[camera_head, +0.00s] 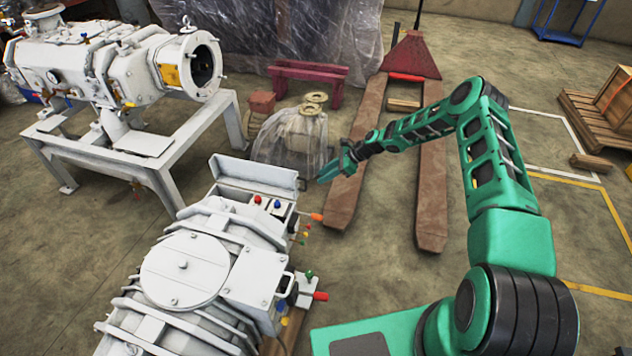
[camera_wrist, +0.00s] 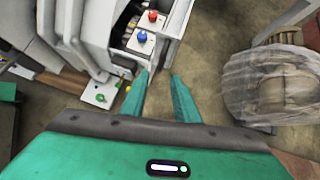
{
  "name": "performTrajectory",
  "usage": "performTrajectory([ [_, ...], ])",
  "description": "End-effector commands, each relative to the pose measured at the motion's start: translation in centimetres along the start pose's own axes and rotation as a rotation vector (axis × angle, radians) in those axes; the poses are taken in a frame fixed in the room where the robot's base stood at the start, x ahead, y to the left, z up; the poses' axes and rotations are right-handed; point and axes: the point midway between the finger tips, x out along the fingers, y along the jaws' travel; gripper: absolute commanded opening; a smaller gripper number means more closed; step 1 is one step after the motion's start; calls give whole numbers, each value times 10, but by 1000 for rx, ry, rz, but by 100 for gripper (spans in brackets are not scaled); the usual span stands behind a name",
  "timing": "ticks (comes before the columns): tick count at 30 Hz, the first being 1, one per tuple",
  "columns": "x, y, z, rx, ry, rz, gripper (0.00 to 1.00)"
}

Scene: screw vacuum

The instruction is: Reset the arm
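My green arm reaches from the lower right of the head view toward the middle. My gripper (camera_head: 333,171) is at its end, in the air to the right of the white vacuum machine (camera_head: 184,271). In the wrist view the two green fingers of my gripper (camera_wrist: 161,88) stand apart with bare floor between their tips, holding nothing. The machine's open box has a red knob (camera_wrist: 153,16) and a blue knob (camera_wrist: 142,36), just beyond the left finger in the wrist view. I cannot tell how far the fingers are from the box.
A plastic-wrapped object (camera_head: 290,139) stands behind my gripper. A red pallet jack (camera_head: 435,180) lies beyond and under my arm. A second white machine on a stand (camera_head: 150,150) is at the upper left. Wooden pallets (camera_head: 588,122) are at the right.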

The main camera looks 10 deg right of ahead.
Motion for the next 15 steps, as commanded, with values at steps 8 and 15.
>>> performTrajectory([
  [8, -20, 0, -1, 1, 1, 0, 28],
  [15, -20, 0, -1, 1, 1, 1, 28],
])
